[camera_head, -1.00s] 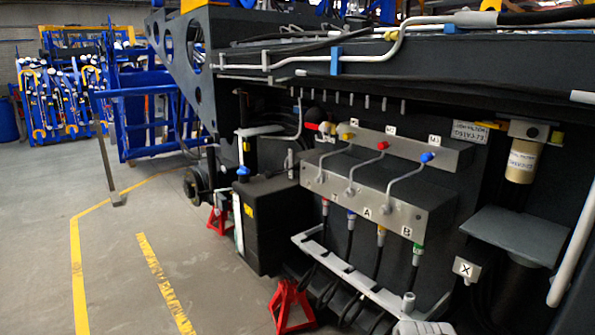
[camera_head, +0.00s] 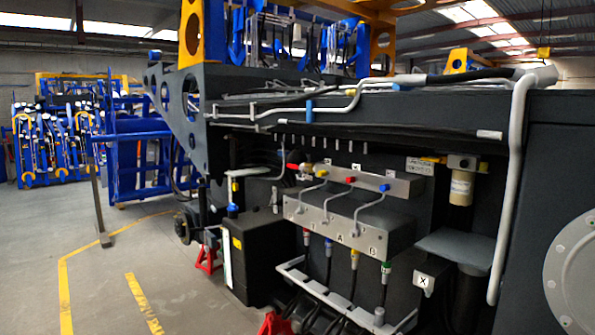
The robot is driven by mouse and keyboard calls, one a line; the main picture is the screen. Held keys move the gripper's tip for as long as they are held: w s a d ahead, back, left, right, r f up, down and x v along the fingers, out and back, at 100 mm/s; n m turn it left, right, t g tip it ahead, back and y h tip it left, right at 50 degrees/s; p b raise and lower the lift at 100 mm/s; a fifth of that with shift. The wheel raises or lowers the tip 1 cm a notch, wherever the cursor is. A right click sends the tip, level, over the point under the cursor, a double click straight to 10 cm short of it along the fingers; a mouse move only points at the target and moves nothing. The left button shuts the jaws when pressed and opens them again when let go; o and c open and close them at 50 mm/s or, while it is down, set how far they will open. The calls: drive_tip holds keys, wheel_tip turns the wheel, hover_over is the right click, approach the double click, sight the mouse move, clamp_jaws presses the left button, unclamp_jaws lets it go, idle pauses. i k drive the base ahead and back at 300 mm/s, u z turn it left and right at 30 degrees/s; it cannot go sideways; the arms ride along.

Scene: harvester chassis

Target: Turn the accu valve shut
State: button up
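A small valve with a red handle (camera_head: 292,167) sits at the left end of the steel valve block, inside the recess of the dark chassis. It looks like the accu valve, but no readable label confirms this. Its handle points out to the left, roughly level. The upper steel block (camera_head: 402,184) beside it carries yellow, red and blue caps with bent pipes. The lower steel block (camera_head: 366,232) has lettered ports with hoses below. My gripper is not in view.
A black tank (camera_head: 262,262) stands on the floor left of the blocks. A white hose rail (camera_head: 330,296) juts out below them. A grey step-like plate (camera_head: 455,246) and filter (camera_head: 461,188) are at right. Open floor (camera_head: 100,290) lies at left.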

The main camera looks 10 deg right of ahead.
sight(296, 166)
drive_tip(key=z, duration=0.3)
drive_tip(key=i, duration=1.55)
drive_tip(key=u, duration=1.15)
drive_tip(key=i, duration=0.85)
drive_tip(key=u, duration=0.7)
drive_tip(key=i, duration=0.8)
drive_tip(key=z, duration=0.15)
